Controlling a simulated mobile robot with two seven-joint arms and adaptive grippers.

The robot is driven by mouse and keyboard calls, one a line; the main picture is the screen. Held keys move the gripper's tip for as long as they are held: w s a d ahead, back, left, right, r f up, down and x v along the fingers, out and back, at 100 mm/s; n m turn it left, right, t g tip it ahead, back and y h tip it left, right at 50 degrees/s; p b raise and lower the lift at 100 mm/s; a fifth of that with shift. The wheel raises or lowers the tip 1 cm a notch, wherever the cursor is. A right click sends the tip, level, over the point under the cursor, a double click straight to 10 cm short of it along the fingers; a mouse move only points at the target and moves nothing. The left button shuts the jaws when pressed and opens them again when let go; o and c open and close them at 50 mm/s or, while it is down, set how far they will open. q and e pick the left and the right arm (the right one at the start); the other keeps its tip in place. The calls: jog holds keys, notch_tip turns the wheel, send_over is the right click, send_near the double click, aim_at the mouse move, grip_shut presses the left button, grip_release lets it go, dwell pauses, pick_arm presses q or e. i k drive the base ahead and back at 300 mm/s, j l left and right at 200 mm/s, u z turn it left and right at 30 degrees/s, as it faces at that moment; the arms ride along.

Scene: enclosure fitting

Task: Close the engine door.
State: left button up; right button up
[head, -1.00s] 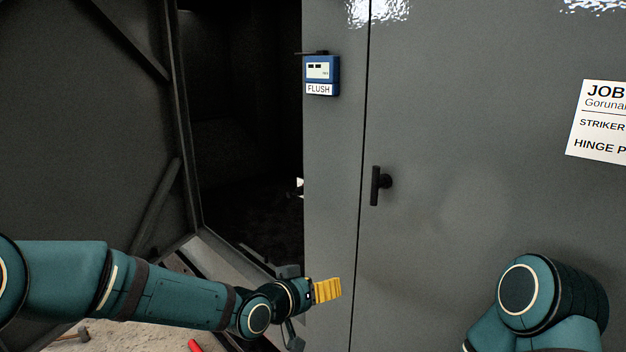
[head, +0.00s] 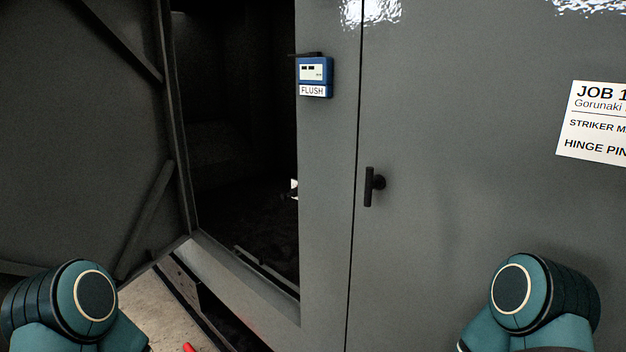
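A dark grey door panel (head: 85,130) with diagonal braces stands open at the left, its inner face toward me. It looks like the engine door. Beside it is a dark, open doorway (head: 240,120) into the enclosure; its inside is mostly too dark to make out. A second grey door (head: 480,230) at the right, with a black T-shaped handle (head: 373,187), looks shut. Only the upper parts of my two arms show, at the lower left and lower right. Both grippers are out of view.
A blue box labelled FLUSH (head: 315,77) is on the grey post right of the doorway. A white job notice (head: 596,122) is on the right door. A sill (head: 245,275) runs along the doorway's bottom. A small red object (head: 188,347) lies at the bottom edge.

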aim_at(91, 170)
jog(key=z, duration=1.05)
jog(key=u, duration=2.35)
jog(key=i+j+u, duration=0.1)
jog(key=u, duration=0.35)
jog(key=i+j+u, duration=0.1)
jog(key=u, duration=0.35)
jog(key=i+u, duration=0.15)
jog(key=u, duration=0.3)
jog(key=i, duration=2.95)
jog(key=i+z, duration=0.15)
jog(key=i, duration=0.25)
jog(key=i+j+z, duration=0.15)
jog(key=i, duration=0.2)
jog(key=i+j+z, duration=0.2)
jog(key=i, duration=0.2)
